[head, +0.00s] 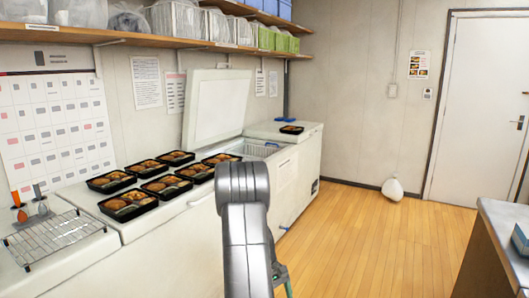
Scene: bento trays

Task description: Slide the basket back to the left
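The open chest freezer (232,155) stands in the middle with its white lid (217,105) raised. A pale wire basket (258,148) shows at its opening, toward the right part; it is small and its lower part is hidden by the freezer wall. My grey arm rises in front of the freezers at the centre bottom. My gripper is not visible, so its state and its distance from the basket cannot be seen.
Several black bento trays (128,205) lie on the closed freezer lid at left, near a wire rack (55,238). One more tray (291,129) sits on the far lid. A shelf (150,38) hangs above.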

